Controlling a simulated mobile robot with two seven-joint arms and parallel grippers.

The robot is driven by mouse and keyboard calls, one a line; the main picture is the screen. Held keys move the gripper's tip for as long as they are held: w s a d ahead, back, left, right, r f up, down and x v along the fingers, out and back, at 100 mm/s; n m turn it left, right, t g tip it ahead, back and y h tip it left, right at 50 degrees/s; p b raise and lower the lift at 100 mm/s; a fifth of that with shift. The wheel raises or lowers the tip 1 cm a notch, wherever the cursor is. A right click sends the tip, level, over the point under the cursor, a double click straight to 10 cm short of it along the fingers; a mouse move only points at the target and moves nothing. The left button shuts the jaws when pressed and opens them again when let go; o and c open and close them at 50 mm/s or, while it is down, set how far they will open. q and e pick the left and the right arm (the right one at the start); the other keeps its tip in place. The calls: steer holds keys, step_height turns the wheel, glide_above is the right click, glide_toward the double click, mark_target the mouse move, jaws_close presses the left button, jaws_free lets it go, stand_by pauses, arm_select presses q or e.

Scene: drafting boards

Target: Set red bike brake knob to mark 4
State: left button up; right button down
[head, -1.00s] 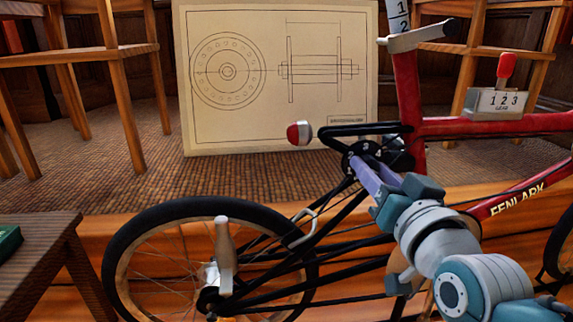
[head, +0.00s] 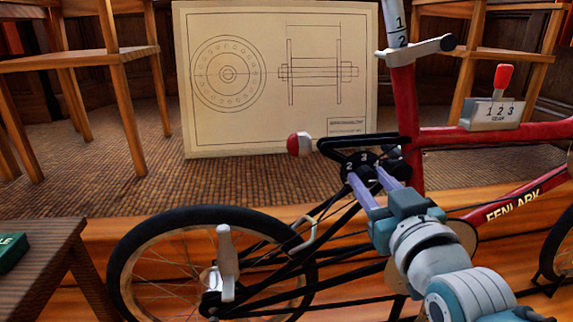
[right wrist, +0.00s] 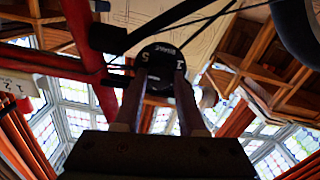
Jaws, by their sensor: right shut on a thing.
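The brake knob (head: 361,160) is a small black dial with white numerals, below the saddle of the red bike (head: 403,115). In the head view I can read 2 and 3 on it; the rest is partly covered and the pointer is not clear. My right gripper (head: 367,176) has its two purple fingers on either side of the dial and is shut on it. In the right wrist view the knob (right wrist: 160,56) sits between the fingertips (right wrist: 160,76), with some numerals and small lettering showing. My left gripper is not in view.
A gear box with a red lever (head: 496,108) sits on the top tube. A silver lever (head: 428,46) is on the seat post. The rear wheel (head: 190,215) and a crank-like handle (head: 227,250) are at lower left. A drawing board (head: 270,130) stands behind.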

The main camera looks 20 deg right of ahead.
steer(key=n, duration=0.3)
steer(key=shift+n+p, duration=0.3)
steer(key=shift+n, duration=1.5)
steer(key=c, duration=0.5)
jaws_free()
